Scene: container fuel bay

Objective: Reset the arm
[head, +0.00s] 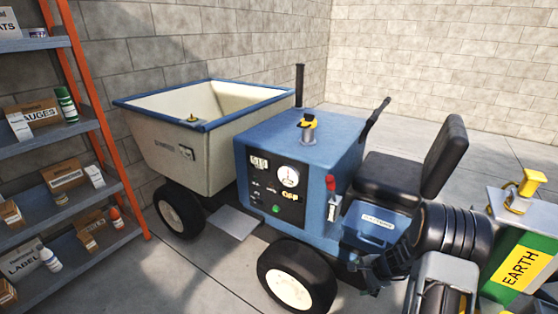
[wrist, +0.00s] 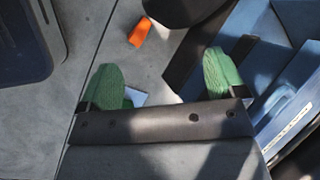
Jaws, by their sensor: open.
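My gripper (wrist: 165,80) shows in the wrist view with two green ribbed fingertips spread wide apart. It is open, and nothing is held between the fingertips. A small pale blue-white patch lies beside the left finger; I cannot tell what it is. In the head view my arm folds in at the lower right, and my dark gripper (head: 372,276) hangs low beside the blue dumper (head: 318,147), near its seat. The fingertips are hard to make out there.
The dumper has a cream skip (head: 160,143) and a black seat (head: 420,165). A shelf rack (head: 95,95) with boxes and bottles stands left. A green EARTH box (head: 505,282) is at right. An orange piece (wrist: 138,32) shows below my gripper. Floor at front left is clear.

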